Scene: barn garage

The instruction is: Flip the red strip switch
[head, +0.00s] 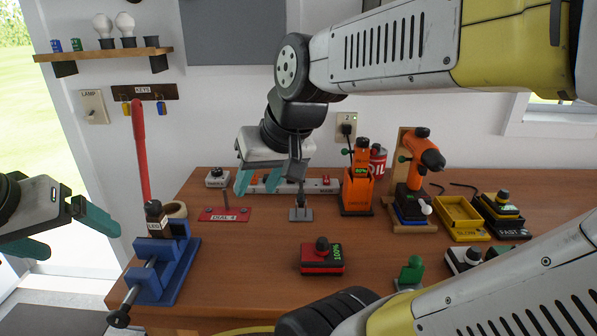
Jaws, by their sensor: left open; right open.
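A white power strip (312,186) lies along the back of the workbench. A small red part (326,181) shows near its right end, and another small red spot shows near its left end. The pictures are too small to tell which way the switch is tipped. My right gripper (256,186) is open, teal fingers pointing down, in front of and above the strip's left part, hiding some of it. I cannot tell whether it touches the strip. My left gripper (82,240) is open and empty at the far left, beside the bench and well away from the strip.
A grey stand (300,213) and a red DIAL plate (225,214) are just before the strip. An orange tool (358,185) stands right of it. A blue vise (160,268) is at the left, a red device (321,258) in front. Bench space between them is clear.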

